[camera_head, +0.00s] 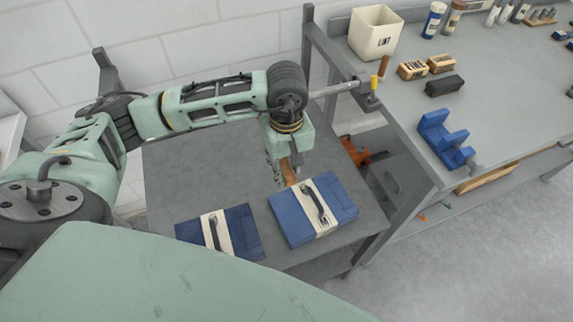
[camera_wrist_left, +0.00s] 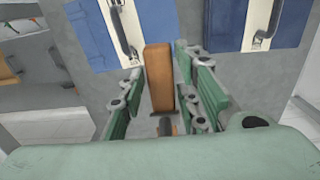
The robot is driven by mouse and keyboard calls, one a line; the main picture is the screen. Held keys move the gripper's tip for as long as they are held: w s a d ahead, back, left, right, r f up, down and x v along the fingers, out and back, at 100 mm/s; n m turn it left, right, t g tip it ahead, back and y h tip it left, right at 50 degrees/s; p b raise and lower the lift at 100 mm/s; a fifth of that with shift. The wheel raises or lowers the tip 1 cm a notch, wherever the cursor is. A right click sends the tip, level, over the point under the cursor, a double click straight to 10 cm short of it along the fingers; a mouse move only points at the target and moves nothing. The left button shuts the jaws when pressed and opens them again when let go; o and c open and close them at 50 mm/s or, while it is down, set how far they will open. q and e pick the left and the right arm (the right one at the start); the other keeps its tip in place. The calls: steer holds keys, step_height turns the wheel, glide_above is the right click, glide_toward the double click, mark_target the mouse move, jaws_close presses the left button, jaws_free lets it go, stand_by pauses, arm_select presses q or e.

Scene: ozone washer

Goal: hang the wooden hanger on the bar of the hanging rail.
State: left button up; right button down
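The brown wooden hanger (camera_wrist_left: 158,80) shows almost end-on in the left wrist view, between the fingers of my left gripper (camera_wrist_left: 161,72). The fingertips lie close along both its sides; I cannot tell whether they touch it. In the head view my left gripper (camera_head: 281,165) points down over the grey table, and a small part of the hanger (camera_head: 291,172) shows below it, behind the folded blue garments. The hanger's far side is hidden. A slim metal bar (camera_head: 335,91), likely that of the hanging rail, runs right from behind my wrist. My right gripper is out of view.
Two blue folded bundles with pale bands and dark handles (camera_head: 312,208) (camera_head: 218,232) lie on the table (camera_head: 180,170). The workbench (camera_head: 500,90) at right holds a white bin (camera_head: 375,32), brushes (camera_head: 444,86) and a blue holder (camera_head: 445,138). Its corner post stands close to my wrist.

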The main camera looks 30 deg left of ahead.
arm_select(q)
steer(key=shift+o, duration=1.3)
